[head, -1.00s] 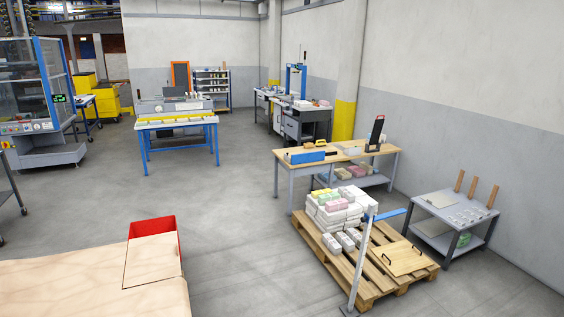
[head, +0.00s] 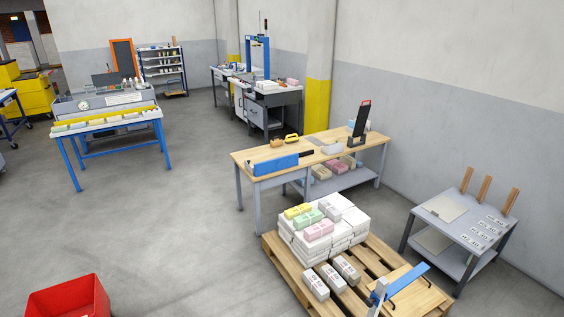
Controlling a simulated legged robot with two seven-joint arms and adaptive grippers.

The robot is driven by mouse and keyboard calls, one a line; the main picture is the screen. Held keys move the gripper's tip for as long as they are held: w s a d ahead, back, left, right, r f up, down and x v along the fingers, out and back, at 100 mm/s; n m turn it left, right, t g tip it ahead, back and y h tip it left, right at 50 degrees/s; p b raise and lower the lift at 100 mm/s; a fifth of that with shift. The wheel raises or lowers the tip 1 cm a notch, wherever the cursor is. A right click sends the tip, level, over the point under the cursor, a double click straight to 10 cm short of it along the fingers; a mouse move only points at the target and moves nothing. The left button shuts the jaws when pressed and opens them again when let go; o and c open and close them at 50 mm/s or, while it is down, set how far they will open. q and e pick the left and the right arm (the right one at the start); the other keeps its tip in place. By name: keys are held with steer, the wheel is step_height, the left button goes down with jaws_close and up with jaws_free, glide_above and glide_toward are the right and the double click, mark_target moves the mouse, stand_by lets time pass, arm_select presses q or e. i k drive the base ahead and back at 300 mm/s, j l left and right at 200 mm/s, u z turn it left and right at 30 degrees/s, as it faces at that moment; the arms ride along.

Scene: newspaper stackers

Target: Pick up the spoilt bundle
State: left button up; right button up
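Stacked white bundles (head: 350,222) stand on a wooden pallet (head: 288,280) at the lower right of the head view. On top lie a yellow bundle (head: 297,211), a green bundle (head: 309,217) and a pink bundle (head: 318,231). Three strapped grey-white bundles lie in a row on the pallet slats in front of the stack; one is the left bundle (head: 315,285). I cannot tell which bundle is spoilt. Neither of my grippers is in view.
A red bin (head: 68,297) is at lower left. A wooden workbench (head: 240,160) stands behind the pallet, a grey side table (head: 411,245) right. Floor left of the pallet is clear.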

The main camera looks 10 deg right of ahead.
mark_target(333, 277)
steer(key=i+u, duration=0.35)
steer(key=i, duration=1.05)
steer(key=i+z, duration=0.65)
steer(key=z, duration=0.2)
